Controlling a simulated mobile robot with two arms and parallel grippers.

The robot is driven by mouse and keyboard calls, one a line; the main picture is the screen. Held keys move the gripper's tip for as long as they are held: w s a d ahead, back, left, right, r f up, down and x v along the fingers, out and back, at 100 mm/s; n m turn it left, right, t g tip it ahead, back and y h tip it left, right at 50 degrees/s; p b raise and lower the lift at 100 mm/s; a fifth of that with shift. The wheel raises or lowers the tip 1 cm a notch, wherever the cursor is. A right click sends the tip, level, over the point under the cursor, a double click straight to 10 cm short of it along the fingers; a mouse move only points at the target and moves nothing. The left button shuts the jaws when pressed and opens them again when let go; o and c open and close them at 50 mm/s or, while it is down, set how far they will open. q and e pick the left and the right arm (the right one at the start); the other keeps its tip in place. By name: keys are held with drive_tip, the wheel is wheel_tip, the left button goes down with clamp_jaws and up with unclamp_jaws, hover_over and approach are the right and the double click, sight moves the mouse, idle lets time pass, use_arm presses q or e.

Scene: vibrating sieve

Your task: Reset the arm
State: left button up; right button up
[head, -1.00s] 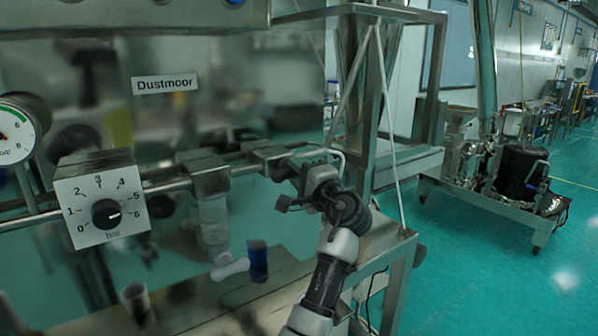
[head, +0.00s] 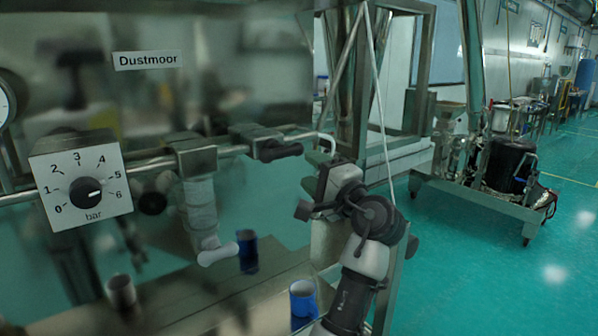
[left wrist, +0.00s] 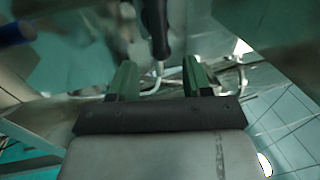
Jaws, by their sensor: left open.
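My left gripper (head: 330,172) is in front of the steel pipe, to the right of and below a black lever handle (head: 278,152). In the left wrist view its two green fingers (left wrist: 160,72) are apart with nothing held between them. The black handle (left wrist: 155,28) and a pale bent pipe end (left wrist: 157,72) show beyond the fingers, apart from them as far as I can tell. My left wrist hides part of the steel frame in the head view. My right gripper is not in view.
A dial box marked in bar (head: 82,182) is on the pipe at the left, below a Dustmoor label (head: 148,60). A blue cup (head: 303,298) stands close beside my forearm. A wheeled machine (head: 490,175) stands at the right. Green floor there is open.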

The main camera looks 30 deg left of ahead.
use_arm(q)
drive_tip(key=shift+v, duration=0.8)
